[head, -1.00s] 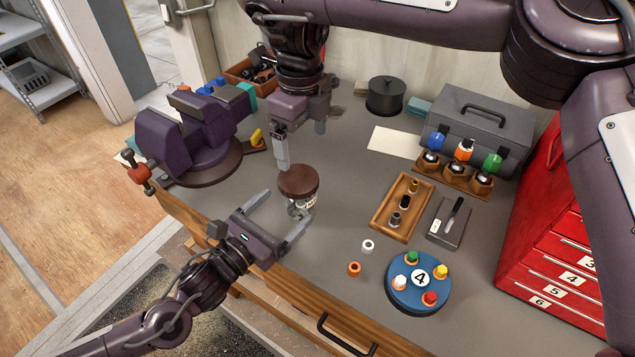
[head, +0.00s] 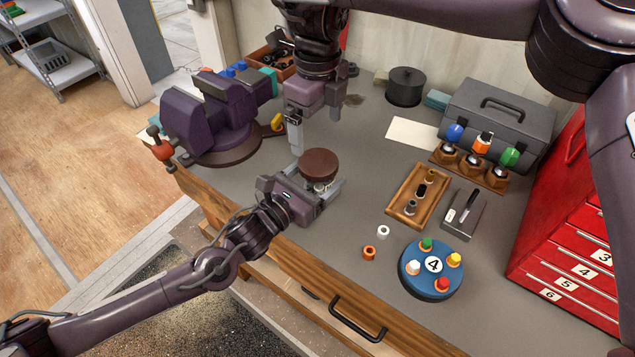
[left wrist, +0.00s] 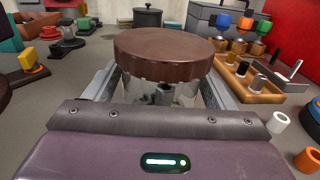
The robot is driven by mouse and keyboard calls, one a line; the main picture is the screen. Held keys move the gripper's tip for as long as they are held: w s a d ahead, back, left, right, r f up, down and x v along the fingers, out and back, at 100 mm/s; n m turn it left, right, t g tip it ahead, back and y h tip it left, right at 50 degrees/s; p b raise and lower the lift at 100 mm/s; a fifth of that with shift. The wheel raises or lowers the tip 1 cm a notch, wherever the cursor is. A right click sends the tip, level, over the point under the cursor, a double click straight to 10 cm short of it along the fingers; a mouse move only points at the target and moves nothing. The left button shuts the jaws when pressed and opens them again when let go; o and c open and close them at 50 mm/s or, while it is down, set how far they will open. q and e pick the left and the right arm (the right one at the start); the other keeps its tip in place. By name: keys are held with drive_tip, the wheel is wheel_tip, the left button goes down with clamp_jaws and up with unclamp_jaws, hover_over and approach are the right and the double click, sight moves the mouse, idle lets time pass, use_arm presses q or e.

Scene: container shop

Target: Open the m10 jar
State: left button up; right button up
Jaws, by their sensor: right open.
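The jar is clear glass with a round brown lid (head: 319,165) and stands upright on the bench near its front edge. In the left wrist view its lid (left wrist: 164,52) and glass body (left wrist: 160,93) are straight ahead. Its label is not readable. My left gripper (head: 322,184) is low at the jar, with one finger on each side of the glass body below the lid. Its fingers look spread, and contact with the glass cannot be made out. My right gripper (head: 322,105) is open and empty, pointing down above and behind the jar, apart from the lid.
A purple vise (head: 210,120) stands to the left. A wooden tray (head: 418,195), a blue round holder (head: 431,268) and white and orange rings (head: 369,253) lie to the right. A grey toolbox (head: 497,115) and red drawer cabinet (head: 565,235) stand farther right.

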sight(317, 162)
use_arm(q)
drive_tip(key=shift+w+d, duration=0.1)
drive_tip(key=c, duration=0.5)
use_arm(e)
drive_tip(key=shift+w+d, duration=0.1)
use_arm(q)
drive_tip(key=c, duration=0.9)
clamp_jaws()
use_arm(e)
drive_tip(key=shift+m, duration=0.3)
drive_tip(key=m, duration=0.6)
drive_tip(key=shift+m, duration=0.3)
drive_tip(key=m, duration=0.8)
drive_tip(key=shift+m, duration=0.3)
drive_tip(key=m, duration=0.6)
drive_tip(key=shift+m, duration=0.3)
drive_tip(key=m, duration=1.3)
drive_tip(key=shift+f+m, duration=0.3)
drive_tip(key=shift+f, duration=0.25)
wheel_tip(317, 162, down, 7)
